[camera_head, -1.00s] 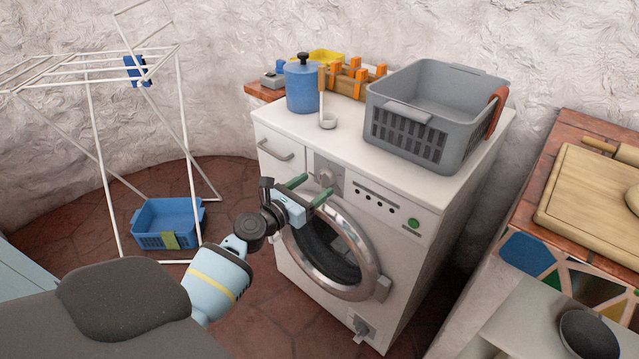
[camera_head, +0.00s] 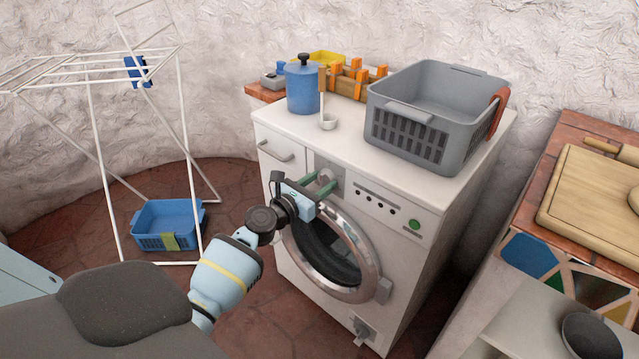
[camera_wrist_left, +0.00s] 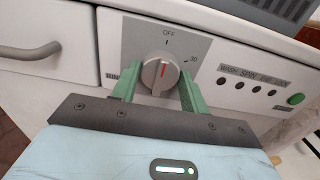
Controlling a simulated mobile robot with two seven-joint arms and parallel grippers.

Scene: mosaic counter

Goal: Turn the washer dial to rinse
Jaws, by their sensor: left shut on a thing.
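The washer (camera_head: 275,195) is white with a round glass door, and its front panel carries a grey dial (camera_wrist_left: 160,74). The dial's red mark points up, roughly toward the OFF label. A 30 label is at the upper right, and a label at the left, starting "RIN", is partly hidden behind a finger. My left gripper (camera_head: 325,183) is at the panel, with its green fingers on either side of the dial. It is shut on the dial, as the left wrist view (camera_wrist_left: 158,90) also shows. My right gripper is not in view.
A grey basket (camera_head: 412,126), a blue canister (camera_head: 302,88) and a small ladle (camera_head: 328,121) stand on the washer top. A green button (camera_head: 414,224) is right on the panel. A drying rack (camera_head: 93,130) stands left; a tiled counter (camera_head: 535,215) is close on the right.

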